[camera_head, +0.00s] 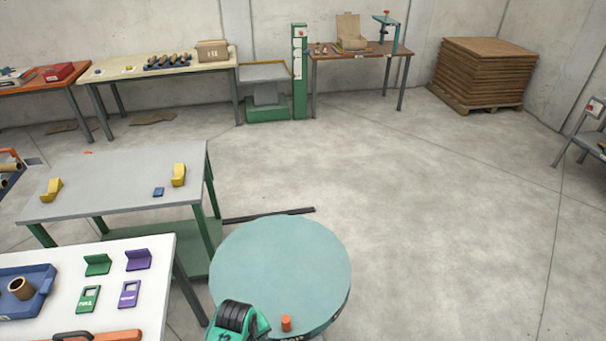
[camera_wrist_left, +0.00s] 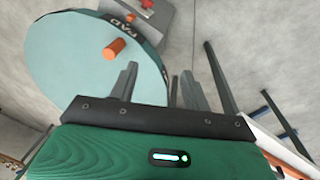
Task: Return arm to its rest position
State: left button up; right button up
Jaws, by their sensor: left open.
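My left gripper (camera_wrist_left: 160,69) shows in the left wrist view, its two grey fingers apart with nothing between them. The round teal turntable (camera_head: 280,265) stands at the bottom middle of the head view; it also fills the upper left of the wrist view (camera_wrist_left: 70,60). A short orange cylinder (camera_head: 286,323) stands near its front edge; in the wrist view the cylinder (camera_wrist_left: 114,49) is left of the fingers, apart from them. A green and black part at the head view's bottom edge overlaps the turntable; I cannot tell if it is my arm. My right gripper is not in view.
A white table (camera_head: 140,305) with a blue tray (camera_head: 38,300) and several small green and purple pieces stands at the lower left. A grey table (camera_head: 110,190) with yellow dispensers (camera_head: 179,174) is behind it. The floor (camera_head: 450,220) on the right is clear.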

pick_arm(q)
jog(key=s+a+r+m+t, duration=0.1)
jog(key=s+a+r+m, duration=0.35)
jog(key=s+r, duration=0.4)
jog(key=s+a+r+m+t, duration=0.1)
jog(key=s+a+r+m, duration=0.35)
jog(key=s+r, duration=0.35)
notch_tip(320, 180, down, 40)
jog(key=s+r+g+b, duration=0.1)
jog(key=b, duration=0.6)
jog(key=s+a+f+b, duration=0.2)
jog(key=s+f, duration=0.7)
jog(key=f, duration=0.3)
jog(key=s+a+f+g+y+b, duration=0.1)
jog(key=s+a+f+b, duration=0.1)
jog(key=s+f, duration=0.8)
notch_tip(320, 180, down, 3)
jog(key=shift+f+g+b, duration=0.2)
jog(key=shift+g+b, duration=0.1)
jog(key=shift+b, duration=0.45)
jog(key=shift+a, duration=0.1)
